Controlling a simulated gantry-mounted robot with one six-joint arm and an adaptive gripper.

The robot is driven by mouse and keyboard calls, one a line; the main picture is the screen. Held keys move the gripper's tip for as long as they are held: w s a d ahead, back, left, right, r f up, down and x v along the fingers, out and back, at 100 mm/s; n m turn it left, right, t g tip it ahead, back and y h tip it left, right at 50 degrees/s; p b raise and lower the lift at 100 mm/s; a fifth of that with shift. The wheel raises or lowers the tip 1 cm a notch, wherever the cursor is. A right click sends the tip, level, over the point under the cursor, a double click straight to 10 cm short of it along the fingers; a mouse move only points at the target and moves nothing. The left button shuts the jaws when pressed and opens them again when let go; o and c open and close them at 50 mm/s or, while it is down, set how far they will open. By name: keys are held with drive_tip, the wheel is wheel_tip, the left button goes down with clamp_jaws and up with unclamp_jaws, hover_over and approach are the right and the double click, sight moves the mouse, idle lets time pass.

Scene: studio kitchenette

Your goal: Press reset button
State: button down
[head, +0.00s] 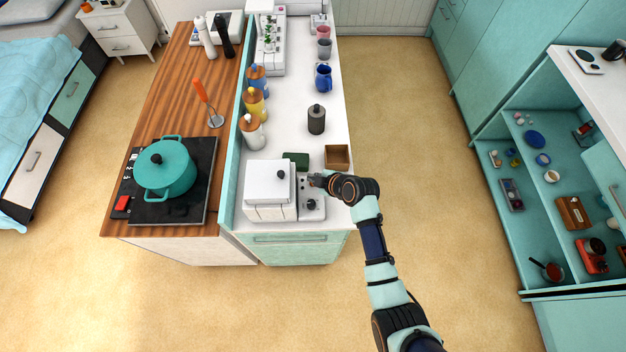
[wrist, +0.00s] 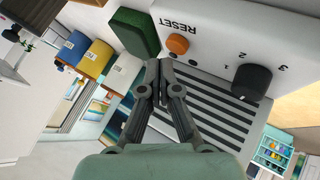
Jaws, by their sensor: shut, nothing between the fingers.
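The white appliance (head: 268,188) stands at the front end of the white counter. Its panel (wrist: 205,15) fills the upper part of the wrist view, with the word RESET upside down. Below that word is a round orange reset button (wrist: 178,44). A black knob (wrist: 251,82) sits to its right, near the marks 1, 2 and 3. My gripper (wrist: 157,72) is shut and empty. Its fingertips lie just below and left of the button in the wrist view, and I cannot tell whether they touch the panel. In the head view my gripper (head: 314,181) hovers over the panel and the button is hidden.
A green block (head: 296,160) and an open brown box (head: 337,156) sit behind the appliance. A dark grey canister (head: 316,119) and several bottles stand farther back. A teal pot (head: 165,168) is on the hob to the left. The floor at right is clear.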

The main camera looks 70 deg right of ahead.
drive_tip(key=shift+r, duration=0.1)
wheel_tip(320, 180, up, 5)
drive_tip(key=p, duration=0.4)
idle(1.2)
